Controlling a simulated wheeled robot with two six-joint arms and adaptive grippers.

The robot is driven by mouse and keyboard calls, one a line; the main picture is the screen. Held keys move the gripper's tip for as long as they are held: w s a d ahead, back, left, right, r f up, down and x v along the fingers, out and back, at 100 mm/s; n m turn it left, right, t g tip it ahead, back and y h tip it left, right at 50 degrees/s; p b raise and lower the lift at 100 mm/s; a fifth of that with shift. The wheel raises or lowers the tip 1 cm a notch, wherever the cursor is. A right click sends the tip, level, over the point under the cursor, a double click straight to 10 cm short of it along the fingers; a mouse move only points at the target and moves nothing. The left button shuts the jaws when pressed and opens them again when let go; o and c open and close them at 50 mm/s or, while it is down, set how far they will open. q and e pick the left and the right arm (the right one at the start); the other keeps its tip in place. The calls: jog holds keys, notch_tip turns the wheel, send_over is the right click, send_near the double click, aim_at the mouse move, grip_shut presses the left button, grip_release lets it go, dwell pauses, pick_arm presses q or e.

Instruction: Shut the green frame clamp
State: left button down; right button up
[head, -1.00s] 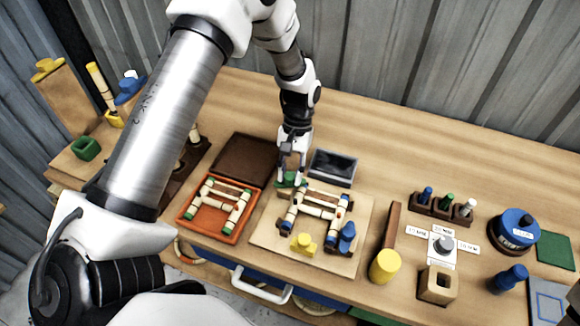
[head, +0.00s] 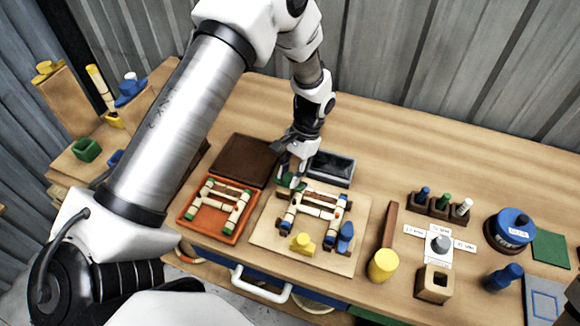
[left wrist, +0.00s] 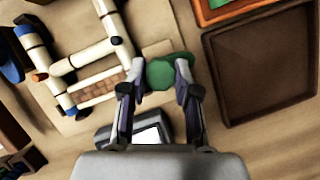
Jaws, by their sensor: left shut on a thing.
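The green frame clamp (head: 286,183) sits at the back left corner of the bending frame on a pale board (head: 262,236). My left gripper (head: 292,174) is over it, its fingers reaching down from behind. In the left wrist view the rounded green clamp (left wrist: 168,71) lies between the two fingertips (left wrist: 157,78), and the gripper is shut on it. The cream rattan frame with blue bands (head: 318,205) lies beside the clamp. The fingers partly hide the clamp in the head view. My right gripper is not in view.
A yellow clamp (head: 302,244) and a blue clamp (head: 346,236) stand at the board's front. An orange tray (head: 190,222) with a second frame is left, a brown tray (head: 240,158) behind it.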

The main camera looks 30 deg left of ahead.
pick_arm(q)
jog(key=c, duration=0.8)
grip_release()
jog(key=shift+c, duration=0.2)
jog(key=v, duration=1.2)
